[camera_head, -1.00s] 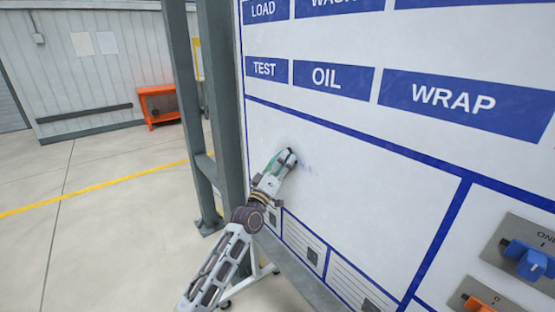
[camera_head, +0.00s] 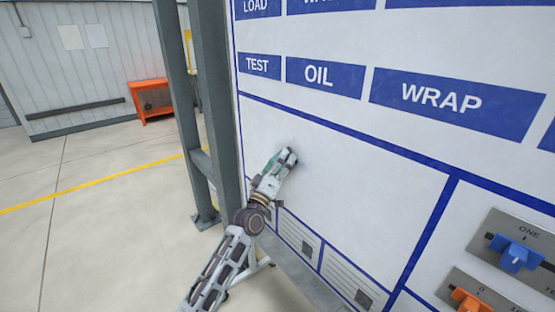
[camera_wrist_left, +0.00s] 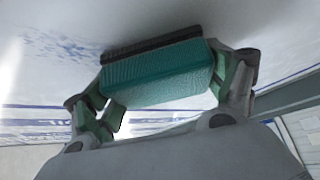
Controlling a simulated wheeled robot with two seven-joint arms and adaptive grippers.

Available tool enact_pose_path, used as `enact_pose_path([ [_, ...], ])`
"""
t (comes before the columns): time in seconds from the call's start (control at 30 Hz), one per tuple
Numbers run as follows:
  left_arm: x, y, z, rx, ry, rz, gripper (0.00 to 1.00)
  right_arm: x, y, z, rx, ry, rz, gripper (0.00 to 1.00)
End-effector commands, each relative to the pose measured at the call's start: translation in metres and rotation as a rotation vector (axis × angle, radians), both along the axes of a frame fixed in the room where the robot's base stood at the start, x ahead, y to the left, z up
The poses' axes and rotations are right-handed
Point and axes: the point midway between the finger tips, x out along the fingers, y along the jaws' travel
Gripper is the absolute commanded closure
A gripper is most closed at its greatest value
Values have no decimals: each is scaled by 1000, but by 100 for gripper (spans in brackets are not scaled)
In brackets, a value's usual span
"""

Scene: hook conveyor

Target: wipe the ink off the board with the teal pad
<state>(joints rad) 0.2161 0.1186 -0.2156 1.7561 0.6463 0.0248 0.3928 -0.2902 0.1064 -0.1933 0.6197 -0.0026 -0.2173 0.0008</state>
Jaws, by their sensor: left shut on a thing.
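The white board (camera_head: 330,150) with blue lines fills the right of the head view. My left gripper (camera_head: 286,159) is at the blank panel under the TEST and OIL labels. In the left wrist view it is shut on the teal pad (camera_wrist_left: 158,80), with a finger at each end. The pad's dark face is against or very close to the board; exact contact is hard to tell. Speckled blue ink (camera_wrist_left: 62,47) shows on the white surface left of the pad in the wrist view. In the head view no clear ink shows beside the gripper. My right gripper is out of view.
Grey steel posts (camera_head: 190,110) stand just left of the board. Switch plates with a blue knob (camera_head: 515,256) and an orange knob (camera_head: 470,300) are at lower right. An orange bench (camera_head: 150,98) stands far behind, with open floor before it.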

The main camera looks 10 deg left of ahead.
Motion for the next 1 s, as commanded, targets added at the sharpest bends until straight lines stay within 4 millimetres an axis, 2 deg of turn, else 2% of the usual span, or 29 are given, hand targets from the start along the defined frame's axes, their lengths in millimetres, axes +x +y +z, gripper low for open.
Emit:
enact_pose_path([
  [0.17, -5, -6, 1, 0, -1, 1, 35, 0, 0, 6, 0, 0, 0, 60],
  [0.67, -8, -9, 1, 0, -1, 1, 35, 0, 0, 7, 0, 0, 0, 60],
  [1.0, -17, -23, 2, 0, -1, 1, 35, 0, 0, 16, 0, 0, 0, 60],
])
